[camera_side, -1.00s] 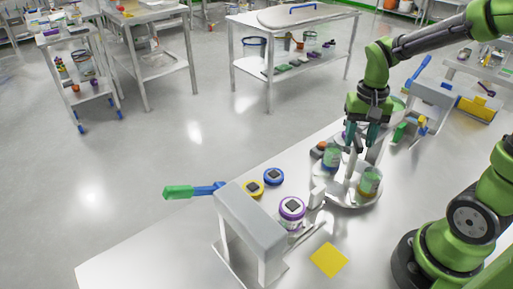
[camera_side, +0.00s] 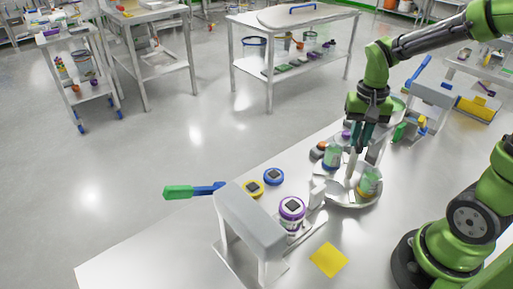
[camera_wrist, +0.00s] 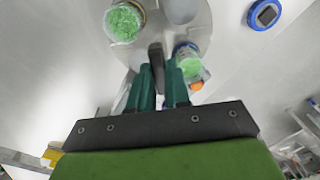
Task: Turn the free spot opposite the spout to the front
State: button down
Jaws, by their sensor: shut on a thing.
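A round pale turntable (camera_side: 346,199) stands on the bench and carries jars with green contents. One jar (camera_side: 332,157) is at its back left and another jar (camera_side: 368,182) at its right. In the wrist view the jars show at upper left (camera_wrist: 124,22) and right of the fingers (camera_wrist: 187,60). My gripper (camera_side: 357,150) points down over the turntable, its fingers shut on a grey upright post (camera_wrist: 156,56) that rises from the turntable between the jars. The spout cannot be told for certain. My fingers and arm hide part of the far side of the turntable.
A yellow square (camera_side: 329,260) marks the front bench.

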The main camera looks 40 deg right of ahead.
jog(key=shift+m, duration=4.5)
jog(key=shift+r+m, duration=0.1)
jog(key=shift+m, duration=4.2)
jog(key=c, duration=1.1)
grip_release()
